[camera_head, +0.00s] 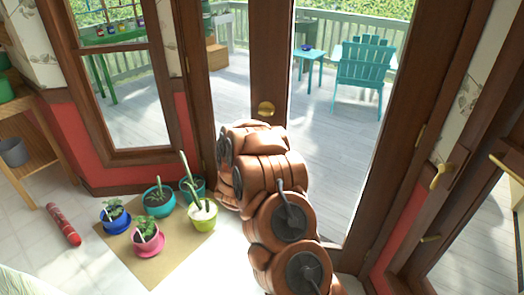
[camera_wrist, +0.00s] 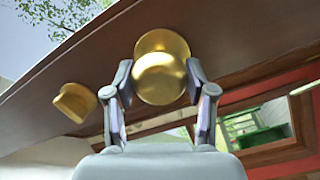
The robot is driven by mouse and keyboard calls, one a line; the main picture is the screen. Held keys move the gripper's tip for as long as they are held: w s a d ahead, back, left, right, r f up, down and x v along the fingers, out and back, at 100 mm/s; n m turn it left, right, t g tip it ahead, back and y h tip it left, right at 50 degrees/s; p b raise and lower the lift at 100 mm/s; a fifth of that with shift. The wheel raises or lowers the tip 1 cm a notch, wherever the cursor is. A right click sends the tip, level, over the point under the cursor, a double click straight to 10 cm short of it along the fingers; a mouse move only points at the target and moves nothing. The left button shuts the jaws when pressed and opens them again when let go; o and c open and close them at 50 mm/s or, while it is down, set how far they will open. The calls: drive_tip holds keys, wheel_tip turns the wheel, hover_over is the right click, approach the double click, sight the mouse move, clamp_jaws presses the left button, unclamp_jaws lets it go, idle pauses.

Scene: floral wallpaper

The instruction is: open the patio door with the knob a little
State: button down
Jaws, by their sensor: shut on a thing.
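The patio door is a brown wooden frame with tall glass; its knob-side stile (camera_head: 270,62) shows in the head view. A strip of deck shows between that stile and the left jamb (camera_head: 194,75), so the door appears ajar. The round brass knob (camera_head: 265,108) sits on the stile just beyond my arm. In the wrist view, my gripper (camera_wrist: 161,88) has one finger on each side of the knob (camera_wrist: 162,72) and is shut on it. A smaller brass fitting (camera_wrist: 74,102) is on the stile beside it. My arm hides the gripper in the head view.
Potted plants, including a yellow-green pot (camera_head: 202,217), stand on a tan mat (camera_head: 157,262) left of my arm. A red cylinder (camera_head: 64,226) lies on the tiles. Wooden shelves (camera_head: 38,110) stand at far left. Outside are a teal chair (camera_head: 365,65) and small table (camera_head: 310,57).

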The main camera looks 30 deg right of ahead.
drive_tip(key=shift+c, duration=1.9)
unclamp_jaws()
drive_tip(key=shift+s+a, duration=0.2)
drive_tip(key=shift+a, duration=0.25)
drive_tip(key=v, duration=1.1)
